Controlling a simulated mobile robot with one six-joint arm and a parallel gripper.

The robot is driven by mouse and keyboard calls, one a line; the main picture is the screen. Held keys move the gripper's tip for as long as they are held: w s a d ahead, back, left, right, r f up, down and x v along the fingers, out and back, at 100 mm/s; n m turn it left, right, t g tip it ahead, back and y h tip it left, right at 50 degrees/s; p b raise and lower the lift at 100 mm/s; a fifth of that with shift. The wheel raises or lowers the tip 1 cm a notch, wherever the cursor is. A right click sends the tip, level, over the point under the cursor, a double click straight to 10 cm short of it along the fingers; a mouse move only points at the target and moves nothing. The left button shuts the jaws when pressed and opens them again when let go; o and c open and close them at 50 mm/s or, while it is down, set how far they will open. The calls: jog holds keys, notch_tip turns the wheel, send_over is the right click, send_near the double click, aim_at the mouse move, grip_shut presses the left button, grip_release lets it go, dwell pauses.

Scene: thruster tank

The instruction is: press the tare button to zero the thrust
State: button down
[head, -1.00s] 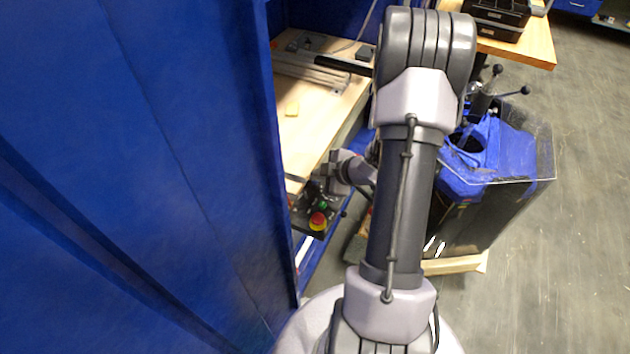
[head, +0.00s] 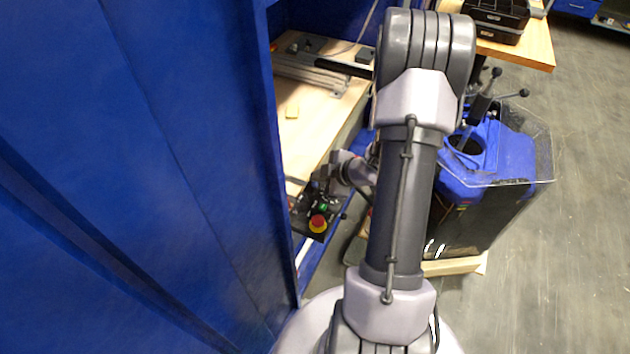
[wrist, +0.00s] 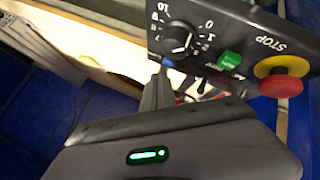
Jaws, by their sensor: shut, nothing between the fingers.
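A dark control box (wrist: 235,45) fills the upper right of the wrist view, and it shows in the head view (head: 330,222). It carries a black numbered dial (wrist: 177,38), a green rocker (wrist: 229,61) and a red stop button (wrist: 282,86) on a yellow collar. A small blue button (wrist: 168,62) sits below the dial; no readable label marks it as tare. My gripper (wrist: 160,76) is shut and empty, its fingertips just below the blue button. I cannot tell whether they touch it. In the head view my gripper (head: 318,184) is at the box's upper edge.
A wooden bench (head: 310,125) with a metal rail (head: 310,73) lies behind the box. A blue wall panel (head: 130,160) stands close on the left.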

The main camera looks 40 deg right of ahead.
aim_at(318, 187)
jog(key=shift+r, duration=0.2)
notch_tip(318, 187, up, 5)
jog(key=p, duration=0.4)
jog(key=shift+p, duration=0.3)
dwell(0.4)
